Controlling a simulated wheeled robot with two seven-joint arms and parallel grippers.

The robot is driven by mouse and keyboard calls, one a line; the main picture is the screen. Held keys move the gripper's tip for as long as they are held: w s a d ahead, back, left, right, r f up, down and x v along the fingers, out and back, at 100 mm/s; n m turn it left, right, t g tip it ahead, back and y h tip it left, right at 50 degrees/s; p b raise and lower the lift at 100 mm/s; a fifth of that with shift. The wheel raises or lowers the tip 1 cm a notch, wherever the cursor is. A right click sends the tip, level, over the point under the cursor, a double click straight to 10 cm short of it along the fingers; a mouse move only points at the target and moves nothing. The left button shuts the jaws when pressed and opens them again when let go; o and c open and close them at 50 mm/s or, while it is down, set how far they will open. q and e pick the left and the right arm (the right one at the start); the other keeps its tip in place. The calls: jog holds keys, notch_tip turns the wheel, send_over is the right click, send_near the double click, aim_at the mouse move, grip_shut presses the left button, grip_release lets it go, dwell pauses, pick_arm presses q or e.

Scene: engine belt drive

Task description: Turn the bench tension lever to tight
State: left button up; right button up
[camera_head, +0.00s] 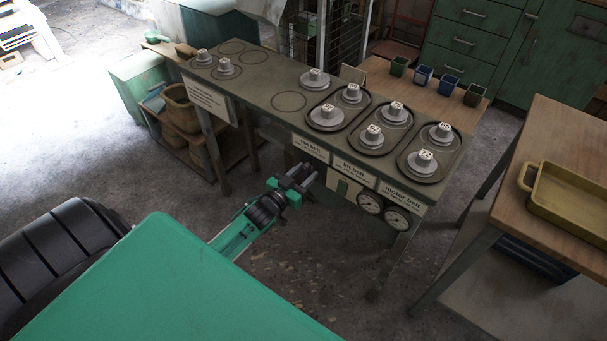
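The grey bench (263,78) carries pulleys on its top, with black belts around the pairs on the right. Its front edge has labels for fan belt (311,147), jib belt (354,173) and motor belt (404,196). A small pale panel (343,187) with a greenish piece sits below the labels. I cannot make out the tension lever clearly; my gripper may hide it. My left gripper (302,177) is in front of the bench's front side, just left of this panel. Its fingertips are small and dark, so opening and contact are unclear. My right gripper is not in view.
Two round gauges (370,203) hang at the bench's front right. A wooden table with a yellow tray (572,205) stands at the right. Several small cups (423,76) stand behind the bench. A shelf with baskets (181,110) is at the left. Floor before the bench is clear.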

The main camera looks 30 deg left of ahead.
pick_arm(q)
grip_shut()
